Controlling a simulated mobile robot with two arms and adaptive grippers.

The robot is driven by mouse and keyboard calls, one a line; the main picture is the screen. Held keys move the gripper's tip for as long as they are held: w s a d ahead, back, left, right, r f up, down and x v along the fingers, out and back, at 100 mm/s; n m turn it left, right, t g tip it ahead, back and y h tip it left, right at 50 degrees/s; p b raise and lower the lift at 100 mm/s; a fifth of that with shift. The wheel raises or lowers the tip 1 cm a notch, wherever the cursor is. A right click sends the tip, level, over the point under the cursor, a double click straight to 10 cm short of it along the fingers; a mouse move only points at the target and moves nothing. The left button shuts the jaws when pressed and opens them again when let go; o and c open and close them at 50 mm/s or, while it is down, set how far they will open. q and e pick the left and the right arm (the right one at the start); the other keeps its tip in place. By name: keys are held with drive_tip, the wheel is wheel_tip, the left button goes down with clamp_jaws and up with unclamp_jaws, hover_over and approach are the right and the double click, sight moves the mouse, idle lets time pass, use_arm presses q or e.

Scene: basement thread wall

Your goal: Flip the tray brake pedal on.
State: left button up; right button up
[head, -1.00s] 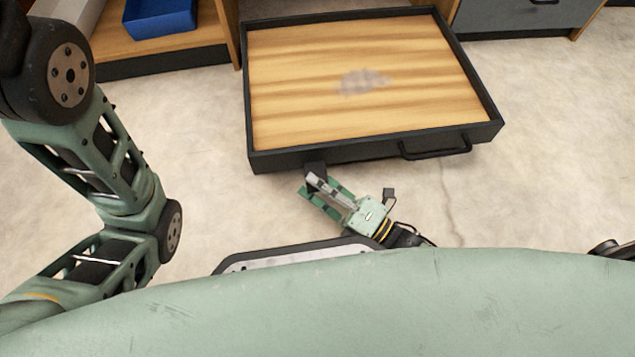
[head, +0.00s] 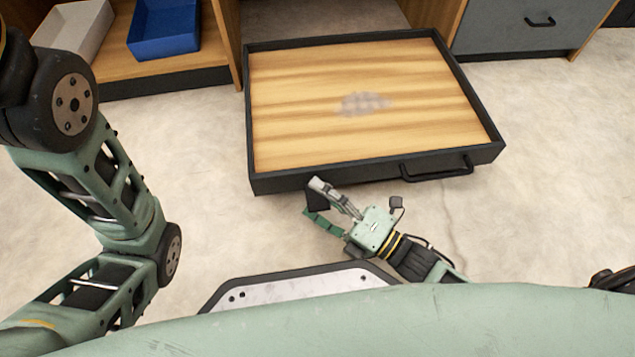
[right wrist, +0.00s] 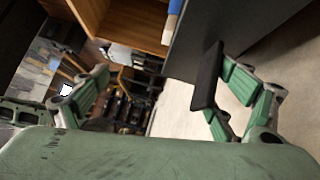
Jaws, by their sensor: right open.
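The wide tray (head: 290,183) has a black frame and a wood-grain surface and stands out from the cabinet. The brake pedal (head: 317,200) is a small dark block at the tray's front edge, left of its handle. In the right wrist view the pedal (right wrist: 207,77) is a dark flat plate sticking out from the grey tray side (right wrist: 225,30). My right gripper (head: 314,200) is open at the pedal. In the right wrist view the pedal lies between the spread fingers (right wrist: 168,78), close to the right finger; contact is unclear. My left gripper is out of view.
A black handle (head: 437,172) is on the tray's front. A blue bin (head: 164,28) and a white bin (head: 75,30) sit on a wooden shelf at upper left. A grey drawer (head: 515,32) is at upper right. Pale floor is clear around the tray.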

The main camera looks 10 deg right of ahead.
sight(319, 202)
drive_tip(key=shift+o, duration=1.4)
drive_tip(key=shift+y, duration=0.4)
drive_tip(key=r, duration=0.4)
drive_tip(key=shift+w+d+r, duration=0.1)
drive_tip(key=shift+w+r, duration=0.15)
drive_tip(key=shift+w, duration=0.05)
wheel_tip(319, 202, down, 2)
drive_tip(key=shift+s+d+f+h, duration=0.1)
drive_tip(key=shift+s+f+h, duration=0.1)
drive_tip(key=shift+h, duration=0.2)
drive_tip(key=shift+c, duration=0.4)
drive_tip(key=shift+s+d, duration=0.2)
drive_tip(key=shift+c, duration=0.9)
drive_tip(key=shift+r+p+v, duration=0.2)
drive_tip(key=shift+p+v, duration=0.45)
drive_tip(key=shift+v, duration=0.9)
drive_tip(key=shift+c, duration=1.2)
drive_tip(key=shift+s+d, duration=0.45)
drive_tip(key=shift+s, duration=0.05)
drive_tip(key=c, duration=0.9)
drive_tip(key=shift+p+v, duration=0.7)
drive_tip(key=shift+v, duration=1.35)
drive_tip(key=shift+s+f, duration=0.1)
